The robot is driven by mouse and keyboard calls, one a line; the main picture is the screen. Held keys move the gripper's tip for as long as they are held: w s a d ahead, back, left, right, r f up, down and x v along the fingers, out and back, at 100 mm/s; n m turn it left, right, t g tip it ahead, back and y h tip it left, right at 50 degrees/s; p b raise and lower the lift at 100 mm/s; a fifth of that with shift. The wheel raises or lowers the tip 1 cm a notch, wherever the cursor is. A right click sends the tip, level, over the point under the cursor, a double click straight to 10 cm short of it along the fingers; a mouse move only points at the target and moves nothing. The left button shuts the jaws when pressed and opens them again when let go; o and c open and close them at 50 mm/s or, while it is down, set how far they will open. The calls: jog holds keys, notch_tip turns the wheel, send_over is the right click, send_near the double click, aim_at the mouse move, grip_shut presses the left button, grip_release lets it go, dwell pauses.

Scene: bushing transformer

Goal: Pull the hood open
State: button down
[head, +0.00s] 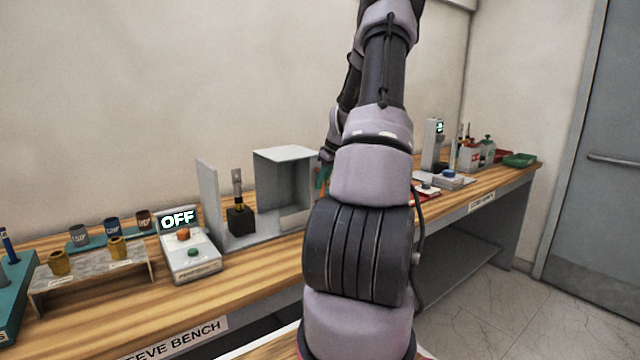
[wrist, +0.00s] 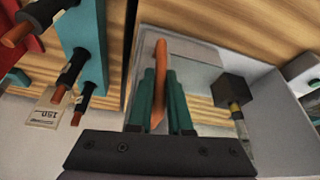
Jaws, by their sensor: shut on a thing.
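The hood (head: 284,153) is a grey box-like cover on the wooden bench, at the right end of a grey enclosure (head: 209,198). A black block with an upright post (head: 240,218) stands uncovered to the left of it. In the wrist view the block (wrist: 231,88) is at the right, beside a pale, partly see-through panel (wrist: 205,52). My gripper (head: 323,178) is at the right side of the hood, partly hidden by my arm. In the wrist view my gripper (wrist: 160,80) has its teal fingers shut on an orange-red handle (wrist: 160,56) by the panel's left edge.
A control box reading OFF (head: 188,250) stands left of the enclosure, near a rack of cups (head: 90,268). In the wrist view a teal holder with dark, orange-tipped tools (wrist: 85,42) is close left of my fingers. More equipment (head: 433,145) stands farther right along the bench.

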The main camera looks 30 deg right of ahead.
jog(key=c, duration=0.8)
grip_release()
jog(key=shift+c, duration=0.2)
jog(key=shift+r, duration=0.1)
jog(key=v, duration=1)
jog(key=shift+r, duration=0.3)
jog(key=shift+s, duration=0.15)
